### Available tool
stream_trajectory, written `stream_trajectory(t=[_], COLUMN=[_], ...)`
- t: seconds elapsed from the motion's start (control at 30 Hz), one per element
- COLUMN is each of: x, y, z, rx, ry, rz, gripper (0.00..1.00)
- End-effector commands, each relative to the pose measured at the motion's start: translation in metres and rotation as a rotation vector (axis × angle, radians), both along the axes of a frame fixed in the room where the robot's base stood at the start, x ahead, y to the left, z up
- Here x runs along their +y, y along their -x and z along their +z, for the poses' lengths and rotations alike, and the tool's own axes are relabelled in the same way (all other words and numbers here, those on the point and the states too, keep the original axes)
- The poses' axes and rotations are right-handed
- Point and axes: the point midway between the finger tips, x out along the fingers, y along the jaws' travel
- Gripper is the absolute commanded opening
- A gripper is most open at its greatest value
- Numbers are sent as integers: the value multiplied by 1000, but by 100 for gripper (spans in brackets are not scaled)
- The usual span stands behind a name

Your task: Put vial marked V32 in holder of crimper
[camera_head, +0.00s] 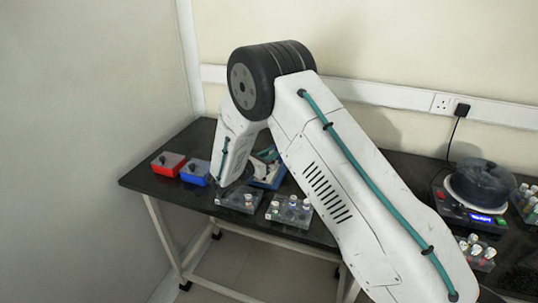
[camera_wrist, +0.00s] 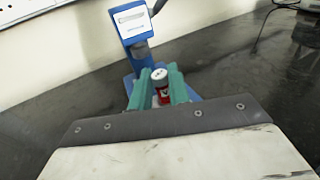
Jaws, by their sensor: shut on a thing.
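In the wrist view, the two teal fingers of my gripper (camera_wrist: 160,91) are shut on a vial (camera_wrist: 160,77) with a pale cap and a red-and-white label. The marking is too small to read. The blue crimper (camera_wrist: 131,22) with a white plate stands just beyond the vial. Its base is partly hidden by my fingers, so I cannot tell whether the vial touches the holder. In the head view, the crimper (camera_head: 268,168) is partly hidden behind my arm, and my fingertips are not clear.
A red box (camera_head: 168,164) and a blue box (camera_head: 195,172) are at the left of the dark table. Two vial racks, one left (camera_head: 238,199) and one right (camera_head: 289,211), lie near its front edge. A round device with a display (camera_head: 480,190) stands at the right.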

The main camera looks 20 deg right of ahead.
Motion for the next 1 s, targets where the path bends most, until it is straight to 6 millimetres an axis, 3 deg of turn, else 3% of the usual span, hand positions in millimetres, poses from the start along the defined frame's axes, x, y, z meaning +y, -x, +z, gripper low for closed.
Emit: stream_trajectory(t=[0.73,0.77,0.83,1.0], x=[0,0,0,0], y=[1,1,1,2], z=[-9,-9,-9,-10], rx=[6,6,6,8], ry=[2,2,2,2], rz=[0,0,0,0], gripper=[0,26,44,44])
